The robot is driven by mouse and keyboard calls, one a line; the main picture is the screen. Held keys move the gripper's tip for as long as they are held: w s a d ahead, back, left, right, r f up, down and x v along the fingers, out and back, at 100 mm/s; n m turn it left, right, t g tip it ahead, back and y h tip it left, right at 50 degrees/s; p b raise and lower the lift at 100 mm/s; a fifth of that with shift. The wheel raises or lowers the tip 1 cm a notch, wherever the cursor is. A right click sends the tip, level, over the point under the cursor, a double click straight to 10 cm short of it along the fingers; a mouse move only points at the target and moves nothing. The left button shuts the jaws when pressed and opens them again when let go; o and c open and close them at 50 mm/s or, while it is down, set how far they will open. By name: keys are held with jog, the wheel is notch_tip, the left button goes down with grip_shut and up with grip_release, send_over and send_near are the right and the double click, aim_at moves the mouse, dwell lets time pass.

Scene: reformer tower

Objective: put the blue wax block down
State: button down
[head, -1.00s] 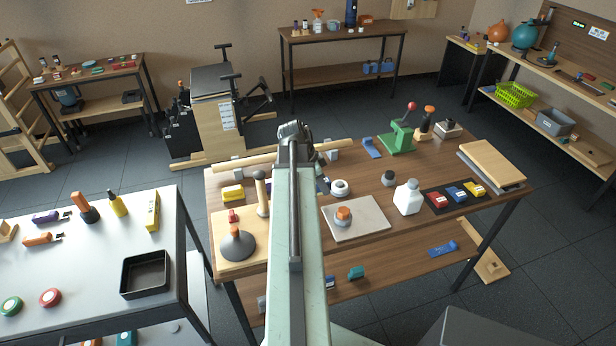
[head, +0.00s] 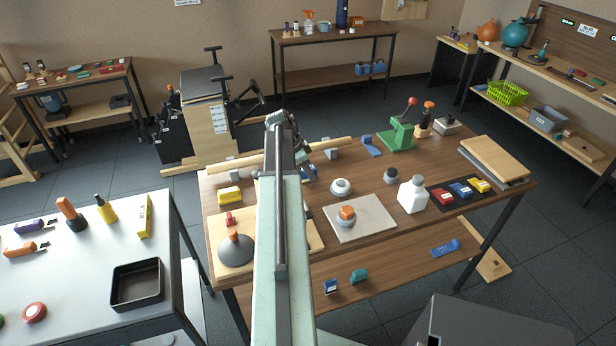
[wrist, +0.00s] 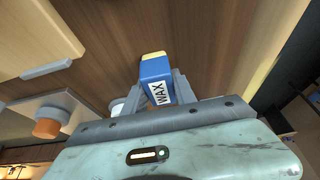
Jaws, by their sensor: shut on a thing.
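The blue wax block (wrist: 156,72) is held between the two fingers of my gripper (wrist: 157,88) in the wrist view. It has a white WAX label and a pale yellow end. Wooden tabletop shows behind it. In the head view my gripper (head: 304,155) is over the back middle of the wooden table (head: 385,232), partly behind my arm. A bit of blue at the fingers is likely the block (head: 309,172). I cannot tell whether the block touches the table.
A long wooden rod (head: 235,162) lies at the back edge. A white roll (head: 340,187), a pale tile (head: 368,229) with an orange-topped jar (head: 346,214), and a white bottle (head: 412,196) stand nearby. A dark mat (head: 447,205) holds red, blue and yellow blocks.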

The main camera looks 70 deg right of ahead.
jog(key=shift+f, duration=0.1)
jog(key=c, duration=1)
grip_release()
jog(key=shift+s, duration=0.1)
jog(key=shift+r, duration=0.4)
jog(key=p+v, duration=1.1)
jog(key=shift+r, duration=0.35)
jog(key=shift+w+a, duration=0.1)
jog(key=shift+w, duration=0.1)
